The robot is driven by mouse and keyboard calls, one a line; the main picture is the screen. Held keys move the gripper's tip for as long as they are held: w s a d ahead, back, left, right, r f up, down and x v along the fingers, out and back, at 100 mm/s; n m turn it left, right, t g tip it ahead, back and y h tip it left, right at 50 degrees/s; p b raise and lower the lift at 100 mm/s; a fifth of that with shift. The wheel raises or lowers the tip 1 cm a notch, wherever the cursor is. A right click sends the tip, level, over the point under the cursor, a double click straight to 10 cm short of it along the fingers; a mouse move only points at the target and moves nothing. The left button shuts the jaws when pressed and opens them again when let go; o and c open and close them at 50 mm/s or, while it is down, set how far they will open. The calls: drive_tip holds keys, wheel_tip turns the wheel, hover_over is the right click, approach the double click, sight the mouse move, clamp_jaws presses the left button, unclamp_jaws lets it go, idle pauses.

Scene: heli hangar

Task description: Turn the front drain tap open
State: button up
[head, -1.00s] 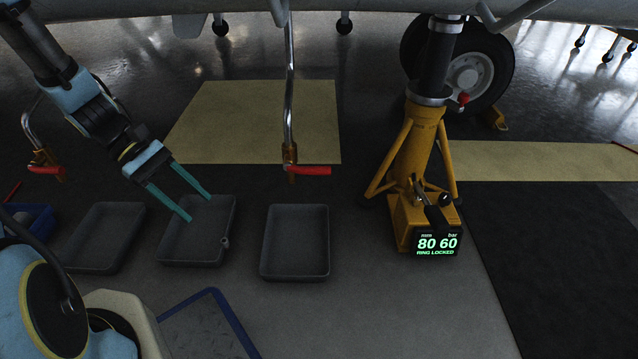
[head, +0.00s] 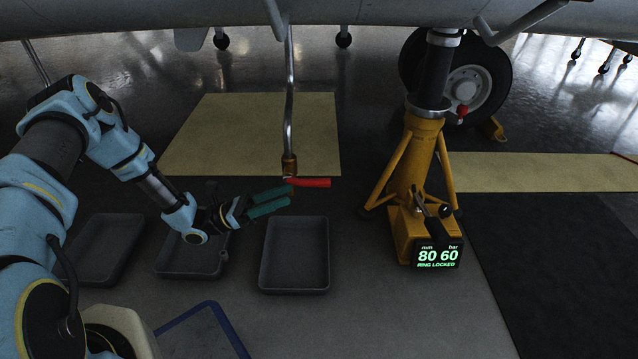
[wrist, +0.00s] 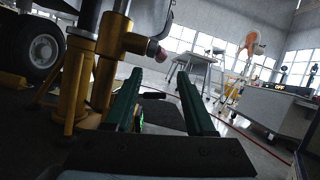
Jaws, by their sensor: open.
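A drain tap with a brass body (head: 289,164) hangs on a steel pipe under the fuselage. Its red lever (head: 312,182) points right, roughly level. My gripper (head: 286,198) points right, its two green fingers apart and empty. In the head view, the fingertips are just left of and below the lever's root; I cannot tell if they touch it. In the wrist view, both fingers (wrist: 160,82) are spread with nothing between them. What looks like the brass tap body (wrist: 113,50) stands beyond the left finger, with a reddish end on its right. A second tap is hidden.
A grey tray (head: 294,289) lies below the tap, with others to its left. A yellow jack (head: 416,175) with a lit display (head: 438,256) stands to the right, before a wheel (head: 480,88). The fuselage (head: 330,20) spans the top.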

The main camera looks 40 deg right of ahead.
sight(319, 186)
drive_tip(key=b+x, duration=0.2)
drive_tip(key=x, duration=0.7)
drive_tip(key=shift+s+d+r, duration=0.15)
drive_tip(key=shift+s+d, duration=0.1)
drive_tip(key=shift+s, duration=0.05)
drive_tip(key=shift+c, duration=0.4)
clamp_jaws()
idle(0.6)
